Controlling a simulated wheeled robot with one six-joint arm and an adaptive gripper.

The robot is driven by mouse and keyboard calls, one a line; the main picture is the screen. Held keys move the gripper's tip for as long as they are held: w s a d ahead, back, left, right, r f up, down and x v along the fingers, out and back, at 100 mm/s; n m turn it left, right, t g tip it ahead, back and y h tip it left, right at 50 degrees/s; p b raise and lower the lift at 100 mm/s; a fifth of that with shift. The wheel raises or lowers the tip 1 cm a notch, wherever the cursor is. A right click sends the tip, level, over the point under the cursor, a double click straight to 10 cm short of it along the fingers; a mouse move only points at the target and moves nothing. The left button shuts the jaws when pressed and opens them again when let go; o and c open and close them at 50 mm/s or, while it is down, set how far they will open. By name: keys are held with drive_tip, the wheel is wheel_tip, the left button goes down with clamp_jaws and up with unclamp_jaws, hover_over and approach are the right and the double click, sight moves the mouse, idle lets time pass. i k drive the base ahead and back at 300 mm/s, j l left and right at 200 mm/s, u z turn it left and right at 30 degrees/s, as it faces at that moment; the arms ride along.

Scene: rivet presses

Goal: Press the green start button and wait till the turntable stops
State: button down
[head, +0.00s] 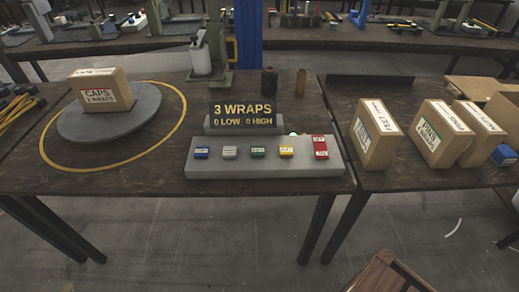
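The green button (258,152) is the middle one in a row on a grey control panel (262,170) at the table's front edge. Blue (201,153), white (230,152), yellow (286,151) and red (320,147) buttons share the panel. The round grey turntable (135,122) lies at the left inside a yellow ring, with a brown box (100,91) labelled "CAPS 2 WRAPS" on it. From this single picture I cannot tell whether it is turning. A sign (243,116) behind the panel reads "3 WRAPS 0 LOW 0 HIGH". My gripper is not in view.
Several labelled boxes (376,137) stand on the right table, with a blue item (503,155) beside them. A wooden chair or stool (385,272) is at the bottom right. The floor in front is mostly clear.

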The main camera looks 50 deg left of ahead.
sight(257, 151)
drive_tip(key=k+j, duration=0.2)
drive_tip(key=j, duration=0.15)
drive_tip(key=k+j, duration=0.15)
drive_tip(key=j, duration=0.2)
drive_tip(key=k+j, duration=0.2)
drive_tip(key=j, duration=0.15)
drive_tip(key=k+j, duration=0.15)
drive_tip(key=j, duration=0.15)
